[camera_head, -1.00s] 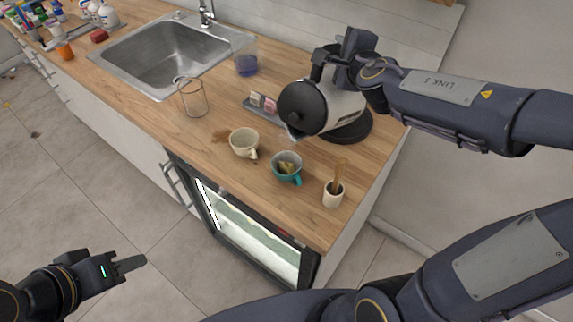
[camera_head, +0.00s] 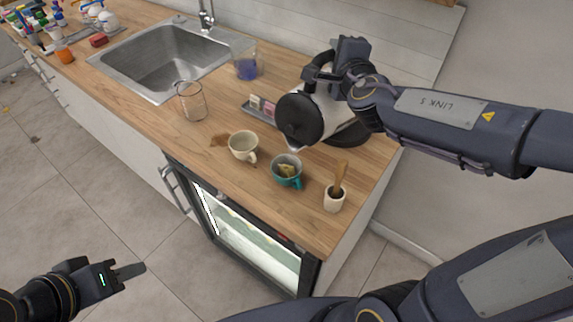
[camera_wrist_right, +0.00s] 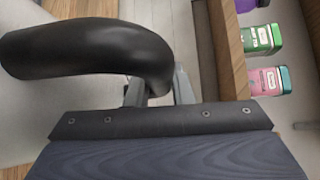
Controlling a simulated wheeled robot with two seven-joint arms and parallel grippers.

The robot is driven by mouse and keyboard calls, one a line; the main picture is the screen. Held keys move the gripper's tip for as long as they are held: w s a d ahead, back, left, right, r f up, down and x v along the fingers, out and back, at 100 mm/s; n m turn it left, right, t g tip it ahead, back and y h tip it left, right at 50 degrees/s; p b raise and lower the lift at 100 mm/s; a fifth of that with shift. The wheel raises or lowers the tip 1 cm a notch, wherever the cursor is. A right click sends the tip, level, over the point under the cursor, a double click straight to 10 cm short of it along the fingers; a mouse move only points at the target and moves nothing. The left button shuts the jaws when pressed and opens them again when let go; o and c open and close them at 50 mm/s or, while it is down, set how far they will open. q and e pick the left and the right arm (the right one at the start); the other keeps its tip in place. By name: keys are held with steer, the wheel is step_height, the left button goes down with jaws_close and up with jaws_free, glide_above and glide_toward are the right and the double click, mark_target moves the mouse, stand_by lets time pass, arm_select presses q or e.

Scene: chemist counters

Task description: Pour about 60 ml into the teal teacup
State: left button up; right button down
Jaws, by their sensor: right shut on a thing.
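The teal teacup (camera_head: 286,180) stands upright on the wooden counter with what looks like a tea bag inside. A kettle (camera_head: 304,118) with a black lid and pale body is tilted with its spout just above and behind the teacup. My right gripper (camera_head: 325,68) is shut on the kettle's black handle, which also shows in the right wrist view (camera_wrist_right: 95,50). No stream of liquid can be made out, and the level in the cup is hard to tell. My left gripper (camera_head: 130,271) is empty, low at the left, away from the counter; its opening is unclear.
A cream cup (camera_head: 243,147) stands left of the teacup beside a brown spill. A small pot with a wooden stirrer (camera_head: 334,200) stands to the right. A glass beaker (camera_head: 191,101), a small tray of packets (camera_head: 256,110), a blue-liquid beaker (camera_head: 246,66) and the sink (camera_head: 160,62) lie behind.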

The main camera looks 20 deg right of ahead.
steer(key=shift+s+a+r+t, duration=0.4)
steer(key=shift+s+a, duration=0.15)
steer(key=shift+a, duration=0.2)
steer(key=shift+n, duration=0.3)
stand_by(1.6)
steer(key=w+d+p, duration=0.1)
steer(key=w+d+m+g+p, duration=0.1)
steer(key=d, duration=0.1)
steer(key=w+d+m+g+p, duration=0.1)
steer(key=shift+w+d+f+y, duration=0.25)
steer(key=shift+y, duration=0.05)
steer(key=shift+d+f, duration=0.1)
steer(key=shift+f, duration=0.1)
steer(key=shift+w+d+r+g+p, duration=0.1)
steer(key=shift+w+d+g+p, duration=0.1)
steer(key=shift+g+p, duration=0.25)
steer(key=shift+w+d+m+p, duration=0.2)
steer(key=shift+d+m+p, duration=0.1)
steer(key=shift+p, duration=0.1)
steer(key=shift+w+d+f+g+y, duration=0.1)
steer(key=shift+w+f+g+y, duration=0.1)
steer(key=shift+g+y, duration=0.1)
steer(key=shift+f, duration=0.15)
